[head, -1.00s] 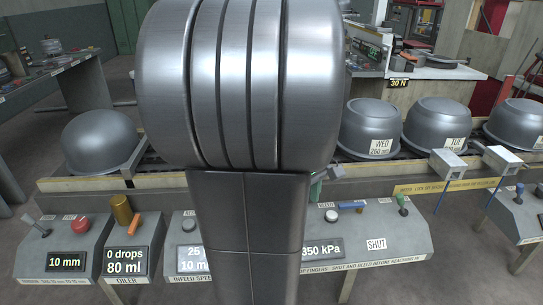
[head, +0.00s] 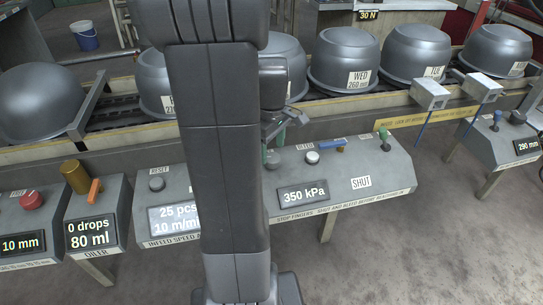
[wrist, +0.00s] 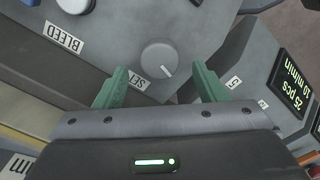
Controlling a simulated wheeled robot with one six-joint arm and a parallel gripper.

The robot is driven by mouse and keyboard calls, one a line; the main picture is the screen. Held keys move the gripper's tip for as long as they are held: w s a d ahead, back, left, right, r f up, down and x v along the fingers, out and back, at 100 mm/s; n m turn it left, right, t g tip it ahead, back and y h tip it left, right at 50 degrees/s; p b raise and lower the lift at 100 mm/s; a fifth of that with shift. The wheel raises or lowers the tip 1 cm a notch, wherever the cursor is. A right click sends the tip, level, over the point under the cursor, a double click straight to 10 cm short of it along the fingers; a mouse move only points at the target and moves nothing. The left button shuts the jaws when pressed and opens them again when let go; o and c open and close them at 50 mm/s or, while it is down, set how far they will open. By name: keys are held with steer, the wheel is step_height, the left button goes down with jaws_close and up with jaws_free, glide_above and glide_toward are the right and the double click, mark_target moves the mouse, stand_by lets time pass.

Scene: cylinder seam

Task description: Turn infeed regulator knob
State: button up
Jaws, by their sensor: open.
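A round grey knob (wrist: 160,60) with a pale pointer line sits on a grey panel beside a SET label (wrist: 141,83) in the wrist view. My gripper (wrist: 160,69) is open, with one green finger on each side of the knob and a visible gap to it. I cannot tell how high the fingertips are above the panel. In the head view my gripper (head: 272,147) is over the left end of the panel that reads 350 kPa (head: 303,194). My arm hides part of the neighbouring infeed speed panel (head: 170,195), which reads 25 pcs.
A white button (head: 312,158) by the BLEED label, a blue handle (head: 327,146) and a green lever (head: 384,134) share the 350 kPa panel. Behind it, large grey bowls (head: 343,60) stand along a conveyor. An oiler (head: 94,215) is at left.

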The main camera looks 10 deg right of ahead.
mark_target(272, 161)
steer(key=shift+f, duration=1.4)
steer(key=c, duration=1)
